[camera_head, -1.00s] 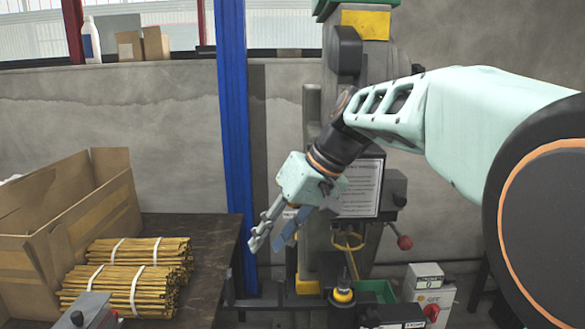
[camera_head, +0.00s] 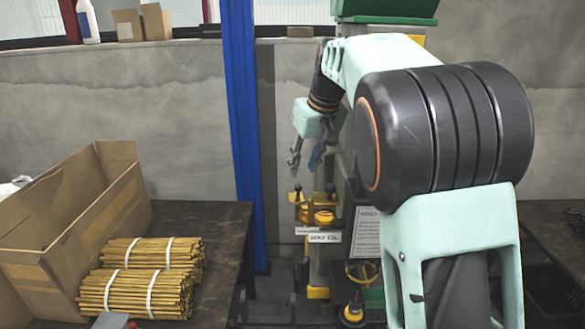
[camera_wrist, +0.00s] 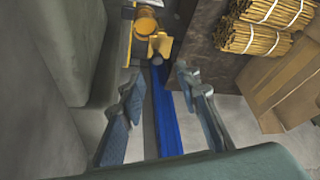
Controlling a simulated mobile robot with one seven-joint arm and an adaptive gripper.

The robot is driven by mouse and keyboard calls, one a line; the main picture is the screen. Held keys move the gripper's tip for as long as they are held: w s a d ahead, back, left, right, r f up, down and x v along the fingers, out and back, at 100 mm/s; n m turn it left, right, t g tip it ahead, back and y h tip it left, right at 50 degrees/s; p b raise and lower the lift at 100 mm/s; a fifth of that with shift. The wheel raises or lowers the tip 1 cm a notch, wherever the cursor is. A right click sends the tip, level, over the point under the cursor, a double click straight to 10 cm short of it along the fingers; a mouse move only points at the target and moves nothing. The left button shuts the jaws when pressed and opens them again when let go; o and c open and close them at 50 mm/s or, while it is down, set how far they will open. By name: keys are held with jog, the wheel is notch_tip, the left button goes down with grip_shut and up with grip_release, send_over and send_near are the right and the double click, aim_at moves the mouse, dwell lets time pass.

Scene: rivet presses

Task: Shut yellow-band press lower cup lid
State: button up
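The press (camera_head: 337,255) stands behind my arm, which hides much of its body. A yellow cup assembly (camera_head: 320,216) with dark knobs sticks out on its left side, above a white label. The assembly also shows at the top of the wrist view (camera_wrist: 146,22), with a flat yellow piece beside it. I cannot tell for sure which part is the lower cup lid or whether it is open. My gripper (camera_head: 305,160) hangs above the yellow assembly, apart from it. Its fingers are spread and empty in the wrist view (camera_wrist: 165,105).
A blue post (camera_head: 240,130) stands left of the press. A dark table (camera_head: 215,235) at the left holds an open cardboard box (camera_head: 100,225) and tied bundles of yellow sticks (camera_head: 140,292). A green hopper (camera_head: 385,10) tops the press. Another table is at the right.

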aim_at(298, 186)
jog(key=x, duration=0.7)
jog(key=shift+w+d+f, duration=0.15)
jog(key=shift+w+f, duration=0.05)
grip_shut()
